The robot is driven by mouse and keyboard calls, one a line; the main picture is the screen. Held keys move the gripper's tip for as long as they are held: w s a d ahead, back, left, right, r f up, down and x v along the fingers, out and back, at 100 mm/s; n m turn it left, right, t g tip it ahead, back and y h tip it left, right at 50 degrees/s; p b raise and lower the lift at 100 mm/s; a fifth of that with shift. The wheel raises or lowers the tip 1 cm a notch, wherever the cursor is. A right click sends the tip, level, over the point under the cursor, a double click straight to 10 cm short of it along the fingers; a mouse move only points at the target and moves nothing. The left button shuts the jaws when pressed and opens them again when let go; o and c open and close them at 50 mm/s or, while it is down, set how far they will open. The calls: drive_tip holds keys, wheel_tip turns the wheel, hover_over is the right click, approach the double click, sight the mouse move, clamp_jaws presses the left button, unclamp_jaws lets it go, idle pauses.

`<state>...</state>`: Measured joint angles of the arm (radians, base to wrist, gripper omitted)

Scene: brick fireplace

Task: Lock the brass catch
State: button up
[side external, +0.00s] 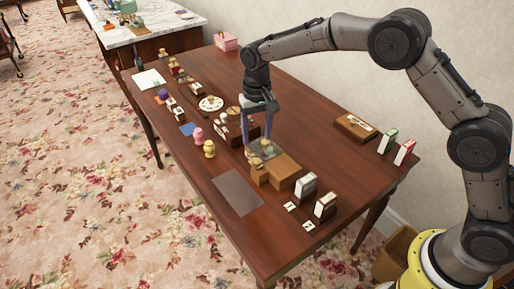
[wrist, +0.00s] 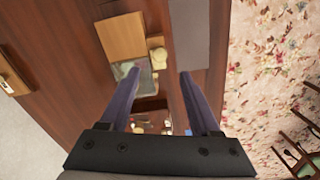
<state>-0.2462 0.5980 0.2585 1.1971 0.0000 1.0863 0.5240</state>
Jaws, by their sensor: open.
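I cannot tell for certain which part is the brass catch. Small yellowish, brass-like pieces (side external: 267,147) sit at the light wooden blocks (side external: 285,168) near the middle of the table. In the wrist view, yellowish pieces (wrist: 157,57) show beside the wooden block (wrist: 122,36). A flat wooden board (side external: 355,126) with a pale plate lies at the right; its plate (wrist: 7,86) shows at the left edge of the wrist view, with a small dark-gold spot. My gripper (side external: 257,141) is open and points down beside the blocks.
A grey mat (side external: 238,193) lies on the table (side external: 200,175). Two upright boxes (side external: 306,185) stand right of it. Figures, a plate (side external: 211,103) and small blocks crowd the far side. Green (side external: 388,141) and red (side external: 404,152) boxes stand near the right edge. The right-middle tabletop is clear.

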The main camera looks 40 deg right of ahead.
wheel_tip(320, 180, up, 5)
drive_tip(key=shift+r, duration=0.15)
idle(0.3)
drive_tip(key=s+d+r+t, duration=0.1)
drive_tip(key=d+r, duration=0.1)
drive_tip(key=r, duration=0.4)
drive_tip(key=s+d+r+t, duration=0.1)
drive_tip(key=s+d+r, duration=0.1)
drive_tip(key=r, duration=0.3)
drive_tip(key=s+d+r+t, duration=0.2)
drive_tip(key=s+d+r, duration=0.3)
drive_tip(key=s+r, duration=0.55)
drive_tip(key=s+d+f+t, duration=0.1)
drive_tip(key=s+d+f, duration=0.1)
drive_tip(key=s, duration=0.6)
drive_tip(key=s+d+f+t, duration=0.1)
drive_tip(key=s+d+f, duration=0.1)
drive_tip(key=s, duration=0.5)
drive_tip(key=s+f+n, duration=0.3)
drive_tip(key=s+f, duration=0.3)
drive_tip(key=f, duration=0.2)
drive_tip(key=shift+s, duration=0.4)
